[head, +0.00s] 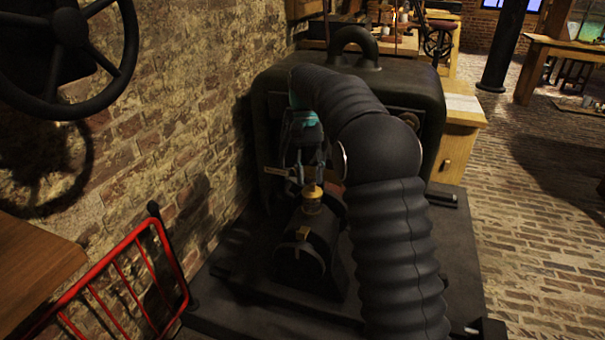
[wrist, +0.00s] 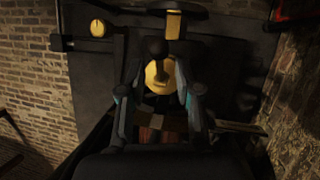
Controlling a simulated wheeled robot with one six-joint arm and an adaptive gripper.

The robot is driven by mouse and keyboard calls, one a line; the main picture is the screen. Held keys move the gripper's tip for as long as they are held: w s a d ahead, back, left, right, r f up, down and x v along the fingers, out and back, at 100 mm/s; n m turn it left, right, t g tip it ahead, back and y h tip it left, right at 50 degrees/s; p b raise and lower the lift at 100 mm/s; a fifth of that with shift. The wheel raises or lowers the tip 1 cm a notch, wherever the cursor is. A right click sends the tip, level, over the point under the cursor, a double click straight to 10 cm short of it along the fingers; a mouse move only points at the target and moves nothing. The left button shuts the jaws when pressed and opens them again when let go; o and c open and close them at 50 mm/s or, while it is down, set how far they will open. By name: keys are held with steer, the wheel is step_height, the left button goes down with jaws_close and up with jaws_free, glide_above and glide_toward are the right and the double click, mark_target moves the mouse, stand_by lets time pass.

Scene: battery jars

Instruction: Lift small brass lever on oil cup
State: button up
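The brass oil cup (head: 313,206) stands on top of a dark bearing housing in the head view. Its round brass body (wrist: 160,76) also shows in the wrist view, with a dark round knob (wrist: 155,47) in front of it. I cannot clearly make out the small lever. My gripper (head: 308,180) points down just above the cup. In the wrist view my gripper (wrist: 158,70) has its fingers apart, one on each side of the cup and knob. I see nothing held; whether a finger touches the cup is unclear.
A large dark rounded machine casing (head: 410,95) stands behind the bearing. A red rail (head: 115,258) and a wooden top (head: 30,270) are at lower left, a black handwheel (head: 70,25) on the brick wall above. Brick floor at right (head: 540,200) is open.

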mark_target(310, 196)
steer(key=shift+s, duration=0.15)
steer(key=shift+s+a+f+t+h, duration=0.1)
steer(key=shift+s+t+h, duration=0.1)
steer(key=shift+t, duration=0.35)
steer(key=shift+s+a+t+h, duration=0.1)
steer(key=shift+s+t+h, duration=0.1)
steer(key=shift+t, duration=0.35)
steer(key=shift+s+a+f+t+h+b, duration=0.1)
steer(key=shift+s+f+t+h+b, duration=0.1)
steer(key=shift+t+b, duration=0.25)
steer(key=shift+s+a+f+t+h+b, duration=0.1)
steer(key=shift+f+t+b, duration=0.1)
steer(key=shift+t, duration=0.45)
steer(key=t+b, duration=0.1)
steer(key=b, duration=0.1)
steer(key=shift+s+f+h+b, duration=0.15)
steer(key=shift+f+h+b, duration=0.2)
steer(key=shift+f+h, duration=0.05)
steer(key=t+b, duration=0.1)
steer(key=b, duration=0.1)
steer(key=t+b, duration=0.1)
steer(key=b, duration=0.2)
steer(key=t+h+b, duration=0.1)
steer(key=b, duration=0.1)
steer(key=shift+s+a+f+m, duration=0.15)
steer(key=shift+s+f+m, duration=0.15)
steer(key=shift+f+m, duration=0.1)
